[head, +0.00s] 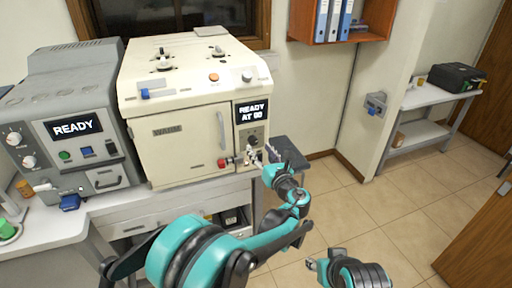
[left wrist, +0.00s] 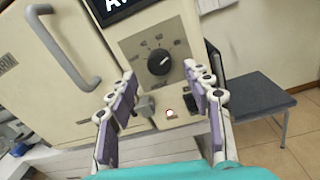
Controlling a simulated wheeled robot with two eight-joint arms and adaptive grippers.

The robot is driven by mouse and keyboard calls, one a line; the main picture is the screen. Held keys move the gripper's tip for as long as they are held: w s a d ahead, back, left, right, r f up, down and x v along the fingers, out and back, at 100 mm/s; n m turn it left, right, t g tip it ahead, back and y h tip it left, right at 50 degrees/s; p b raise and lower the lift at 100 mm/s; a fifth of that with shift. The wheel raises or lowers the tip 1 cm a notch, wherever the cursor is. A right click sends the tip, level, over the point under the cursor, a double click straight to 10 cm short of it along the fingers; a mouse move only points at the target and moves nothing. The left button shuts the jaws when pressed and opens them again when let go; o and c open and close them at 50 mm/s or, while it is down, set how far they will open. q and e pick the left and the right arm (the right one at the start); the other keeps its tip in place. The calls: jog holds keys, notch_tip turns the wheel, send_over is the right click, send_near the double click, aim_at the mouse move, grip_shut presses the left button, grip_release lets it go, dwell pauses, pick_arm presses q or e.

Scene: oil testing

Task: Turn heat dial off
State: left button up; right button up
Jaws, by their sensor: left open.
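The heat dial (left wrist: 160,61) is a round black knob with a white pointer line, on the grey control panel of the cream oven (head: 185,145). Small markings ring it, too small to read. In the head view, the dial (head: 252,140) sits under a display reading "READY AT 60", the last figures hard to read. My left gripper (head: 263,155) is in front of the panel, at its lower part. In the left wrist view, my left gripper (left wrist: 159,80) is open and empty, its purple-padded fingers on either side of the dial's line. My right gripper (head: 325,259) is low over the floor, fingers apart, empty.
A grey machine (head: 75,130) reading "READY" stands left of the oven. A dark grey stool or low table (left wrist: 252,95) stands right of the oven. Floor at right is free.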

aim_at(255, 143)
pick_arm(q)
jog(key=shift+b+x, duration=0.35)
jog(key=shift+x, duration=1.55)
jog(key=shift+c, duration=0.2)
jog(key=c, duration=1.1)
